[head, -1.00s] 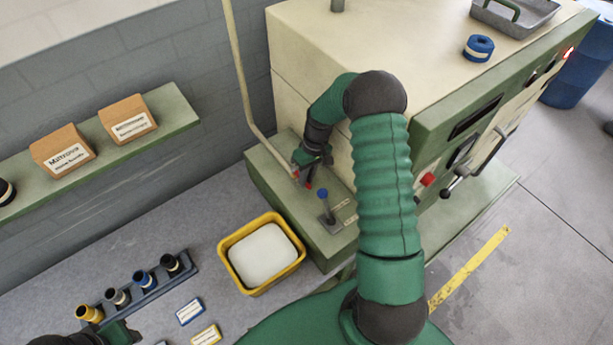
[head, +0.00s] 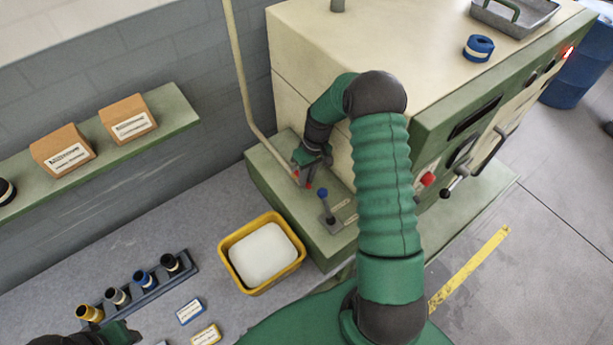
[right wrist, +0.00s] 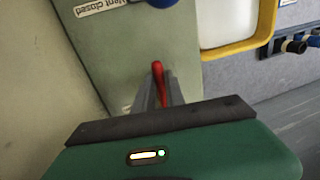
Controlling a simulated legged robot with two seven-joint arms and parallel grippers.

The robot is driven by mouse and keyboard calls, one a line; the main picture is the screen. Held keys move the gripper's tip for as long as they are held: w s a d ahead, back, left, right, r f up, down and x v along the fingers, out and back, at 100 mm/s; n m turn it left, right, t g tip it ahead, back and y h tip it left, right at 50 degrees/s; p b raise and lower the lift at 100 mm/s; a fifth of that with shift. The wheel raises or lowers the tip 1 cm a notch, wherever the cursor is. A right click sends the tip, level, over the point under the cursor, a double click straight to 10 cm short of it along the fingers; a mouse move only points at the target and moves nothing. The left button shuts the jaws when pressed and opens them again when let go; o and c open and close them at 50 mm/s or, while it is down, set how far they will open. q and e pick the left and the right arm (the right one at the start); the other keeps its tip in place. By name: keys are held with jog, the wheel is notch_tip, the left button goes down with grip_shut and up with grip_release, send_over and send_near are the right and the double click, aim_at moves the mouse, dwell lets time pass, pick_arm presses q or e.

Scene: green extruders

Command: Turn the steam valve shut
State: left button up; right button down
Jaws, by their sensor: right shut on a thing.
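The steam valve's red handle (right wrist: 157,82) shows between the two fingers of my right gripper (right wrist: 159,92) in the right wrist view. The right gripper (head: 304,182) is shut on it. In the head view only small red bits show at the fingers, beside the foot of the cream pipe (head: 240,80); the valve body is hidden. A lever with a blue knob (head: 322,193) stands just right of the gripper, on the green ledge (head: 270,180). My left gripper (head: 122,334) is at the bottom left edge, partly cut off; its jaws cannot be made out.
The cream machine (head: 430,40) stands close behind the right gripper. Boxes stand on a wall shelf (head: 170,115).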

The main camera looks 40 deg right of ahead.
jog(key=m, duration=0.1)
jog(key=a+m+b, duration=0.1)
jog(key=a+m, duration=0.1)
jog(key=m, duration=0.1)
jog(key=shift+w+t, duration=0.3)
jog(key=shift+t, duration=0.1)
jog(key=m, duration=0.1)
jog(key=a+m+b, duration=0.1)
jog(key=m, duration=0.1)
jog(key=shift+w+a+t+h, duration=0.15)
jog(key=shift+w+t+h, duration=0.15)
jog(key=shift+w, duration=0.05)
jog(key=m, duration=0.1)
jog(key=w+a+m, duration=0.1)
jog(key=shift+m, duration=0.4)
jog(key=m, duration=0.1)
jog(key=w+a+m+h, duration=0.1)
jog(key=m, duration=0.1)
jog(key=shift+w+r+m+t, duration=0.1)
jog(key=shift+w+m+t, duration=0.2)
jog(key=shift+w+a+m+p, duration=0.1)
jog(key=shift+w+m+p, duration=0.25)
jog(key=shift+m, duration=0.25)
jog(key=shift+w+a+m+p, duration=0.1)
jog(key=shift+w+m+p, duration=0.1)
jog(key=shift+m+p, duration=0.3)
jog(key=shift+w+m+h, duration=0.5)
jog(key=shift+w+m, duration=0.05)
jog(key=shift+m, duration=0.75)
